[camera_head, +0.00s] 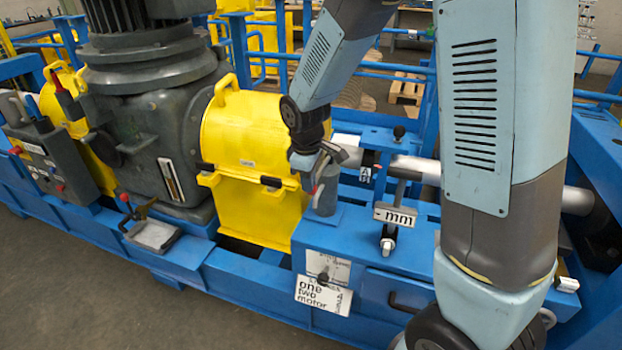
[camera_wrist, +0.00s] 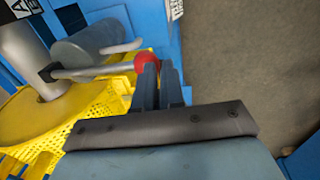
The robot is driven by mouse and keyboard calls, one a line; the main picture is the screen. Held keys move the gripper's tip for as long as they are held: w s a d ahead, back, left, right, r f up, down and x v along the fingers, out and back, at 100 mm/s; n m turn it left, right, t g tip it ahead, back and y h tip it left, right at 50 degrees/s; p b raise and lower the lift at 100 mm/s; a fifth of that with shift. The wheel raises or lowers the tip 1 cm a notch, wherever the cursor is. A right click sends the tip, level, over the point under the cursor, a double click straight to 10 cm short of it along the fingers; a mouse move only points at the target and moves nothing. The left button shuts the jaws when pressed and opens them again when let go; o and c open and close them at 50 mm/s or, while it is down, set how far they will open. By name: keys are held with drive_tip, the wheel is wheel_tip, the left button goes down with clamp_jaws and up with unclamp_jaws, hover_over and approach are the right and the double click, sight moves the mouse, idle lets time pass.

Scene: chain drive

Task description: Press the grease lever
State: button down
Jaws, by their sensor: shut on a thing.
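The grease lever is a grey metal rod (camera_wrist: 100,71) ending in a red ball knob (camera_wrist: 147,61) in the wrist view. It runs beside the grey grease cylinder (camera_wrist: 82,47), which also stands upright on the blue frame in the head view (camera_head: 327,192). My gripper (camera_wrist: 158,72) is shut on the red knob at the lever's end. In the head view my gripper (camera_head: 316,172) is at the top of the cylinder, beside the yellow guard. The fingers partly hide the knob, and the lever is hard to make out there.
The yellow guard (camera_head: 258,130) stands just left of my gripper. A horizontal shaft (camera_head: 415,168) and an "mm" gauge plate (camera_head: 396,215) are on the right. A control box (camera_head: 50,157) is at far left. Bare floor (camera_wrist: 240,60) shows at right in the wrist view.

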drive_tip(key=shift+s+d+f, duration=0.1)
drive_tip(key=shift+s+f, duration=0.25)
drive_tip(key=shift+f, duration=0.05)
drive_tip(key=s+a+r, duration=0.1)
drive_tip(key=s+r, duration=0.1)
drive_tip(key=r, duration=0.5)
drive_tip(key=s+a+r, duration=0.1)
drive_tip(key=s+r, duration=0.1)
drive_tip(key=r, duration=0.4)
drive_tip(key=shift+a+r, duration=0.25)
drive_tip(key=shift+r, duration=0.1)
drive_tip(key=shift+s, duration=0.1)
idle(1.6)
drive_tip(key=s+d+r+m+t, duration=0.2)
drive_tip(key=s+d+r+m, duration=0.3)
drive_tip(key=d, duration=0.5)
drive_tip(key=s+d+r+m+t, duration=0.2)
drive_tip(key=s+d+r+m, duration=0.3)
drive_tip(key=s+d+m, duration=0.3)
drive_tip(key=shift+s+d, duration=1.2)
drive_tip(key=shift+d, duration=0.1)
